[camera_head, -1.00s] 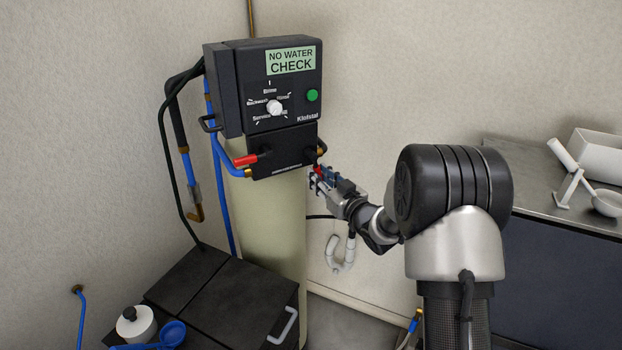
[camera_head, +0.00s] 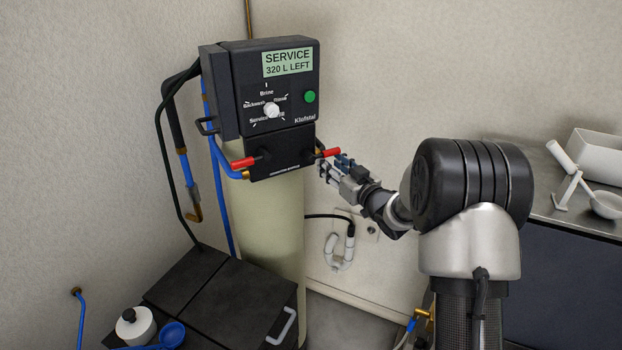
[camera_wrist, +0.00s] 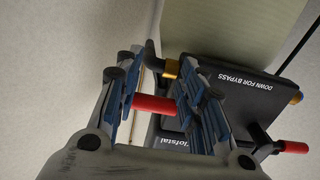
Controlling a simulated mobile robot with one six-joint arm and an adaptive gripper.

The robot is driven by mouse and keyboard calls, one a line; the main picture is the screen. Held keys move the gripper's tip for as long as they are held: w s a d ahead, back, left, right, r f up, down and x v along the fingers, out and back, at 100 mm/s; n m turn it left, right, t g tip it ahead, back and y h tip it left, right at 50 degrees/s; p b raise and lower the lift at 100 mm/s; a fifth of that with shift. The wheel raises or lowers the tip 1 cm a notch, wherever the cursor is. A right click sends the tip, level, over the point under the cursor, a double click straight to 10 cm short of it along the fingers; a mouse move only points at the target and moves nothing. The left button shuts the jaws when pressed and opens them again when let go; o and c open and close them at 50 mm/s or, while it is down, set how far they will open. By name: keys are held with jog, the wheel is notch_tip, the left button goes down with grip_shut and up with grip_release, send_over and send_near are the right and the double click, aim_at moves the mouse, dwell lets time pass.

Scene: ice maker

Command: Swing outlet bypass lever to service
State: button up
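The black valve head (camera_head: 270,85) of the water softener has a display reading "SERVICE 320 L LEFT". The right-hand red lever (camera_head: 328,152), the one beside my gripper, sticks out level to the right. The left-hand red lever (camera_head: 243,162) is also about level and points left. My gripper (camera_head: 324,168) is just below and beside the right lever. In the wrist view my gripper (camera_wrist: 152,80) has its fingers spread, with the red lever (camera_wrist: 155,105) lying across the gap between them. Contact with the fingers is unclear. The other red lever (camera_wrist: 291,147) shows at right.
A label (camera_wrist: 245,80) on the valve box reads "DOWN FOR BYPASS". Blue hoses (camera_head: 218,160) run down the left of the pale tank (camera_head: 262,215). A black bin (camera_head: 215,285) stands in front. A steel counter (camera_head: 540,175) is at right.

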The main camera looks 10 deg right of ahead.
jog(key=r+b+v, duration=0.1)
jog(key=v, duration=0.6)
dwell(0.3)
jog(key=s+d+r+m+g+h+b, duration=0.1)
jog(key=s+r+m+g+h, duration=0.1)
jog(key=s+h, duration=0.35)
jog(key=s+d+r+m+g+h+b, duration=0.1)
jog(key=s+g+h+b, duration=0.15)
jog(key=s, duration=0.55)
jog(key=s+a+f+g, duration=0.2)
jog(key=s, duration=0.7)
jog(key=s+a+f+g+y+b, duration=0.1)
jog(key=s+a+f+g, duration=0.2)
jog(key=s, duration=0.7)
jog(key=s+a+f+m+g, duration=0.1)
jog(key=s+a+f+g, duration=0.1)
jog(key=s, duration=0.8)
jog(key=shift+a+f+y+b, duration=0.3)
jog(key=shift+a+f, duration=0.05)
jog(key=shift+f, duration=0.15)
